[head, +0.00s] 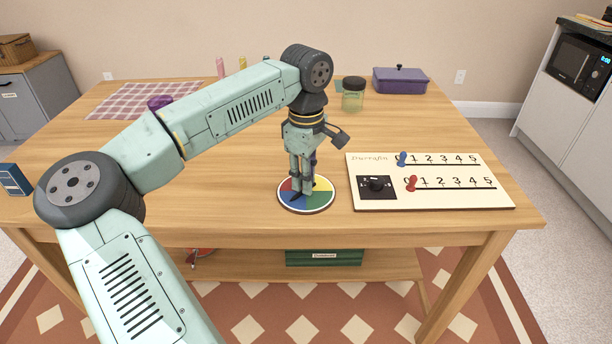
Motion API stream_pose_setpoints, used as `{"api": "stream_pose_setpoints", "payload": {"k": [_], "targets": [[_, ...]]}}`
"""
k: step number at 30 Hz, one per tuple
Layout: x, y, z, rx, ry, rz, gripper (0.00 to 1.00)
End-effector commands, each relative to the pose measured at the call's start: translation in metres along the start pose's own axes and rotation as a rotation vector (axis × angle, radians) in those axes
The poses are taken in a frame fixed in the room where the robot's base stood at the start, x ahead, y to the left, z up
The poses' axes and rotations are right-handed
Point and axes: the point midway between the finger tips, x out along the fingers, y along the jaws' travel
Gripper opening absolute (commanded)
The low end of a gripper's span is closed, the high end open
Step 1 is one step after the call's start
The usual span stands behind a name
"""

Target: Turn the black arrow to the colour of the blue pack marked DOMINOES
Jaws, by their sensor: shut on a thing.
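A round disc with coloured sectors and a pale rim (282,203) lies near the table's front edge. Red, yellow, blue and green show around its middle. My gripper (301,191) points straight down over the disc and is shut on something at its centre. The black arrow is mostly hidden by the fingers, so I cannot tell which colour it points to. A small blue pack (14,180) stands at the table's left edge; its marking is too small to read.
A pale scoring board (440,199) with blue and red pegs lies right of the disc. A green-tinted jar (353,100) and a purple lidded box (400,82) stand at the back right. A checked cloth (128,100) lies back left. The front left tabletop is clear.

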Motion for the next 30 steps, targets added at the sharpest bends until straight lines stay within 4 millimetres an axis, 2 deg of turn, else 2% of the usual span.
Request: {"api": "stream_pose_setpoints", "payload": {"k": [17, 18, 26, 30], "targets": [[-0.0001, 0.0001, 0.0010, 0.031, -0.001, 0.000, 0.00], [0.0000, 0.0001, 0.0010, 0.031, -0.001, 0.000, 0.23], [0.0001, 0.0000, 0.0005, 0.030, -0.001, 0.000, 0.40], [0.0001, -0.0001, 0.0003, 0.029, -0.001, 0.000, 0.41]]}}
